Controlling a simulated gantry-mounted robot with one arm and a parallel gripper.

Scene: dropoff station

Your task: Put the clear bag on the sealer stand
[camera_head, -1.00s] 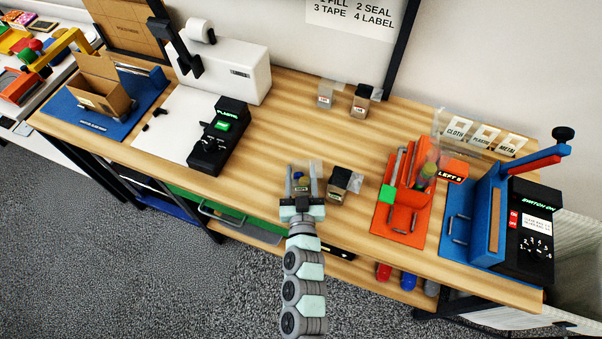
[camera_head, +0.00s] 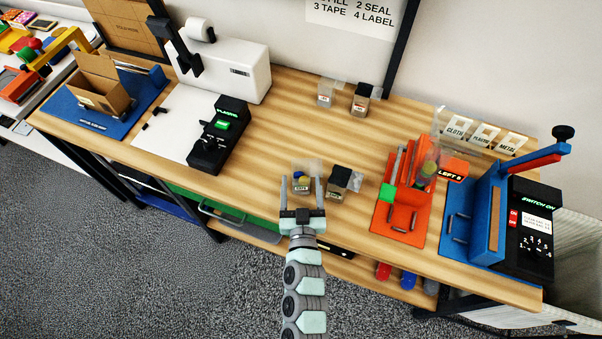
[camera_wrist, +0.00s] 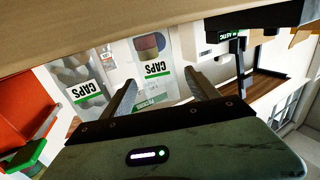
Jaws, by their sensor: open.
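A small clear bag (camera_head: 301,185) with coloured contents and a label stands on the wooden table near the front edge. Another clear bag (camera_head: 338,183), with grey contents, stands just right. A blue stand (camera_head: 487,205) with a raised red-and-blue arm and a black control box, apparently the sealer, is at the right. A transparent bag (camera_head: 428,168) with coloured contents is at the orange stand.
The orange stand (camera_head: 400,218) lies between the bags and the blue stand. Two small bags (camera_head: 325,96) stand at the back. A black device (camera_head: 218,140), white printer (camera_head: 228,70) and open carton (camera_head: 100,88) are left.

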